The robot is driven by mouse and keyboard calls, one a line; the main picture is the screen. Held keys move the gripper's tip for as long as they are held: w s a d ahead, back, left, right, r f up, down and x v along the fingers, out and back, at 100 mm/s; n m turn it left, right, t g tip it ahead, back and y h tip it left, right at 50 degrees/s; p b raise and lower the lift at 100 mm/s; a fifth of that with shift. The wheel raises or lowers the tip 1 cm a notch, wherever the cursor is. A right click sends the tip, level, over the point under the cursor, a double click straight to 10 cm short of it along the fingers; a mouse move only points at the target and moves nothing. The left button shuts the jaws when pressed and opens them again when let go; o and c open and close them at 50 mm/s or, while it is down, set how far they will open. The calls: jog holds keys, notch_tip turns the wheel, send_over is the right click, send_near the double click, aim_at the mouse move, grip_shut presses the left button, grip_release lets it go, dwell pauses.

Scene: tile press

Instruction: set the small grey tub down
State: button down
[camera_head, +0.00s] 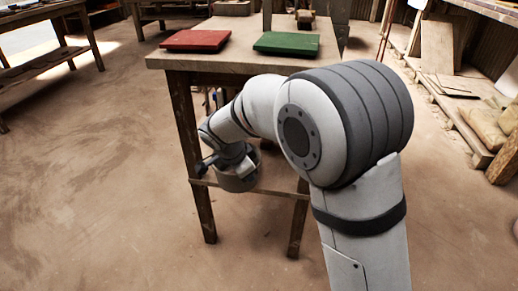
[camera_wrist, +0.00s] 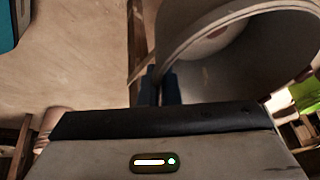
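The small grey tub (camera_head: 238,183) hangs from my gripper (camera_head: 228,160) in the head view, below the level of the tabletop and in front of the table legs. In the wrist view the tub (camera_wrist: 235,72) fills the upper right, with its open mouth and inner wall showing. My gripper's two dark fingers (camera_wrist: 160,88) are close together on the tub's wall near the rim. A reddish round patch shows inside the tub; I cannot tell what it is. The tub's underside is hidden.
A wooden table (camera_head: 232,61) bears a red slab (camera_head: 196,40) at left and a green slab (camera_head: 287,43) at right. Its front legs and lower rail stand close by the tub. Open floor (camera_head: 90,180) lies to the left. Low shelving with boards (camera_head: 455,110) lines the right.

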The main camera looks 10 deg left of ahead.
jog(key=shift+a+f, duration=0.5)
jog(key=shift+w, duration=0.2)
jog(key=w+d+f+p, duration=0.1)
jog(key=w+d, duration=0.2)
jog(key=w, duration=0.1)
jog(key=w+d+f+p, duration=0.1)
jog(key=w+d, duration=0.3)
jog(key=w, duration=0.1)
jog(key=w+d+f+p, duration=0.1)
jog(key=w+d, duration=0.2)
jog(key=w, duration=0.2)
jog(key=shift+w+d+f, duration=0.1)
jog(key=shift+d+f, duration=0.15)
jog(key=shift+f, duration=0.05)
jog(key=shift+r, duration=0.1)
